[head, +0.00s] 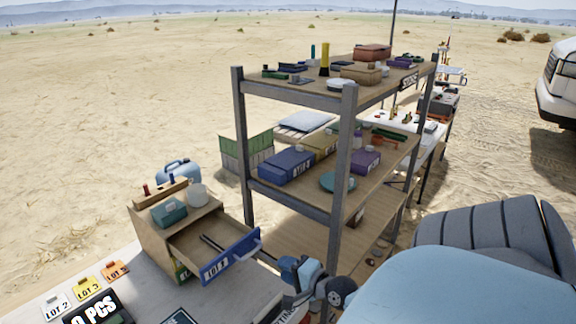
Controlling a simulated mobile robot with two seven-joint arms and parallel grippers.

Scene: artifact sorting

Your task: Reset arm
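My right gripper (278,262) is at the bottom centre, just right of the open drawer's blue front (231,257), which is marked LOT and a number I cannot read clearly. Its fingers are small and partly hidden, so I cannot tell whether they are open or shut or touching the drawer front. My large light-blue and grey arm parts fill the lower right. A dark, thin item (212,243) lies inside the drawer. My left gripper is not in view.
The wooden drawer cabinet (152,238) stands on a grey table (150,297) with yellow and orange lot tags (87,287). A white cup (198,195) and a teal box (169,212) are on top. A shelf rack (344,150) stands close behind my gripper.

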